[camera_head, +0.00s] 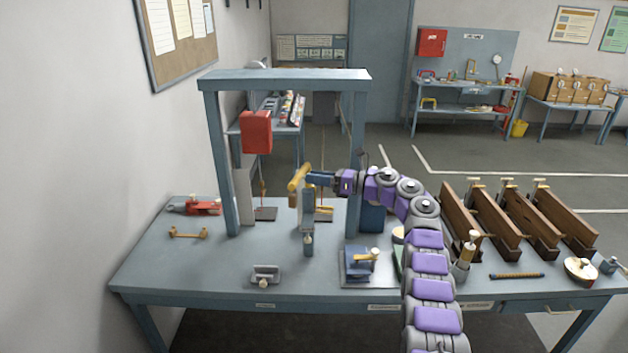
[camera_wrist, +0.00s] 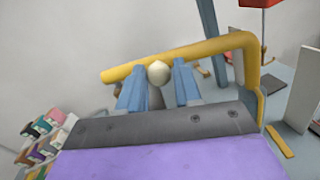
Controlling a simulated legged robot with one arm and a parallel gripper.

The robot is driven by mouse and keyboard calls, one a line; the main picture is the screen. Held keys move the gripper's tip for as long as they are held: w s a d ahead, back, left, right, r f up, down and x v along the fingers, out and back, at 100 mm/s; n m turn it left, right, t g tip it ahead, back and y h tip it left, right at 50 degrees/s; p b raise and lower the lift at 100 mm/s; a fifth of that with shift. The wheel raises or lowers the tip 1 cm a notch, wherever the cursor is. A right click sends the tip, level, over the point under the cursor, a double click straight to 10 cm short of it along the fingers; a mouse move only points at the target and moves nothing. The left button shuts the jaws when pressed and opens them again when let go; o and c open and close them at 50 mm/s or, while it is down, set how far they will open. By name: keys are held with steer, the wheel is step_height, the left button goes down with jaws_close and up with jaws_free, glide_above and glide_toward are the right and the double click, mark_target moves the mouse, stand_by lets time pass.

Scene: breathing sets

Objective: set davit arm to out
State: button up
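The davit arm is a yellow bar on a blue-grey post (camera_head: 308,215) at the middle of the bench. In the head view the yellow bar (camera_head: 299,178) is short and seen nearly end-on. In the wrist view the yellow bar (camera_wrist: 200,52) runs across just beyond my fingers and bends down at the right. A pale round knob (camera_wrist: 158,73) on it sits between my two fingertips. My gripper (camera_head: 312,178) reaches the bar from the right; its blue fingers (camera_wrist: 159,82) straddle the knob. Whether they press on it is unclear.
A blue frame (camera_head: 285,77) stands over the bench with a red box (camera_head: 256,132) hanging in it. A red clamp-like tool (camera_head: 200,208), a yellow handle piece (camera_head: 188,232) and a blue lever unit (camera_head: 361,262) are on the bench (camera_head: 210,270). Wooden racks (camera_head: 510,220) stand right of my arm.

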steer(key=o, duration=0.3)
steer(key=shift+w+d+f, duration=0.1)
steer(key=shift+d, duration=0.1)
steer(key=shift+o, duration=0.4)
steer(key=p+v, duration=0.9)
steer(key=v, duration=0.8)
steer(key=shift+d, duration=0.4)
